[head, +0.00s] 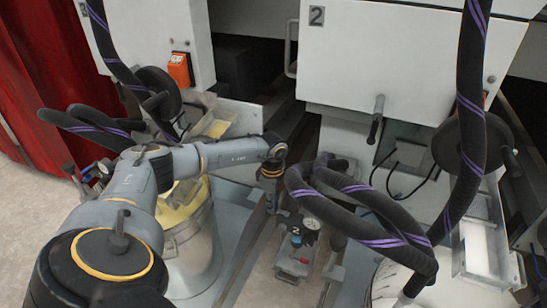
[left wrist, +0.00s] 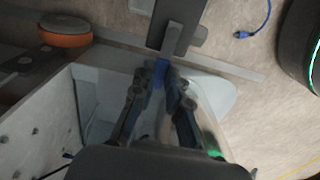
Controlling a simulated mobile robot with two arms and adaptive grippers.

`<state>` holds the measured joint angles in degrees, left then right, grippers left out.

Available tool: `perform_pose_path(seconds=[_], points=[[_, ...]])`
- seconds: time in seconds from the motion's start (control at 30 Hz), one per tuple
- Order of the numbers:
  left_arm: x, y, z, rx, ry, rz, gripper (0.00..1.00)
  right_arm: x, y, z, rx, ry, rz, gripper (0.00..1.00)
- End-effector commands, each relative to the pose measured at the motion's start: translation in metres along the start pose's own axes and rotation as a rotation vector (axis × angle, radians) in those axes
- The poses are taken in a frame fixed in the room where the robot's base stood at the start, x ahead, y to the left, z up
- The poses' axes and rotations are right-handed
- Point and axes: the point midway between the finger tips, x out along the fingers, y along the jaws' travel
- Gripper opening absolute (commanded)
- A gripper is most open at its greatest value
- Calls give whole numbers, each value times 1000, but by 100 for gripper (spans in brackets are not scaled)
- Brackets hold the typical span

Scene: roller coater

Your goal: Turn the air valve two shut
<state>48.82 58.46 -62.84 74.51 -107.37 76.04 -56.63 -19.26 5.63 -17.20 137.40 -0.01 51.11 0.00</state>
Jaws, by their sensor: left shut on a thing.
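Air valve two's unit (head: 297,262) stands low in the middle of the head view, with a "2" label, a round gauge (head: 311,223) and small blue and red parts. My left arm reaches in from the left, and its wrist end (head: 272,172) points down just left of and above this unit. In the left wrist view my left gripper (left wrist: 162,76) has its fingers closed on a blue handle (left wrist: 161,70), in front of a dark grey block. The handle is mostly hidden between the fingers, so its exact angle cannot be told. My right gripper is not in view.
Thick black hoses with purple stripes (head: 362,203) loop close to the right of the valve unit. A metal bucket (head: 190,240) stands left of it. White machine panels (head: 395,55) rise behind. A blue cable plug (left wrist: 243,35) lies on the floor.

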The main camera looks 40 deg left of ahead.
Motion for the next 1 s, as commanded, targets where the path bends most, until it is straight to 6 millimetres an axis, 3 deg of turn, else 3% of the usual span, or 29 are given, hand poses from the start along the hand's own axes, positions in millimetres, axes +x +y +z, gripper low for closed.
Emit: perform_pose_path(seconds=[0.07, 0.1, 0.2, 0.57, 0.67, 1.0], points=[[-1, 1, 0, 2, 0, 3, 0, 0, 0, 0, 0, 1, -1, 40], [-1, 1, 0, 2, 0, 4, 23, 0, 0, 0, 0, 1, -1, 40], [-1, 1, 0, 1, 0, 3, 38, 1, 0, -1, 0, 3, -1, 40], [-6, 1, 0, 1, -1, 3, 38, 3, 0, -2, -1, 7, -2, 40], [-19, 1, 0, 0, -1, 4, 38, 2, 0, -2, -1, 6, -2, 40], [-90, 2, 0, 1, -2, 6, 38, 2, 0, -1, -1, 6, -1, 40]])
